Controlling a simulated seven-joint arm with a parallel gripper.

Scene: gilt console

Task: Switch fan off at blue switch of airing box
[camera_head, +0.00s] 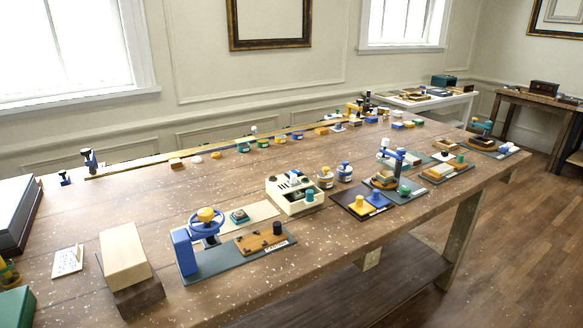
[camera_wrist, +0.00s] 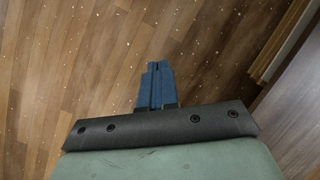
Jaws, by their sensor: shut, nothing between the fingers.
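A cream box (camera_head: 291,205) with dark and teal parts on its top and front stands near the middle of the long table; it may be the airing box. A blue switch on it is too small to make out. My gripper (camera_wrist: 156,68) shows in the wrist view with its blue fingers together and nothing between them. It points at bare wooden planks, and no box or switch is in that view. My gripper does not show in the head view.
The long wooden table (camera_head: 330,229) holds many items. Left of the cream box is a blue handwheel device (camera_head: 206,222); right of it are small jars (camera_head: 325,177) and a dark board (camera_head: 352,212) with yellow and blue knobs. A beige block (camera_head: 124,258) stands front left.

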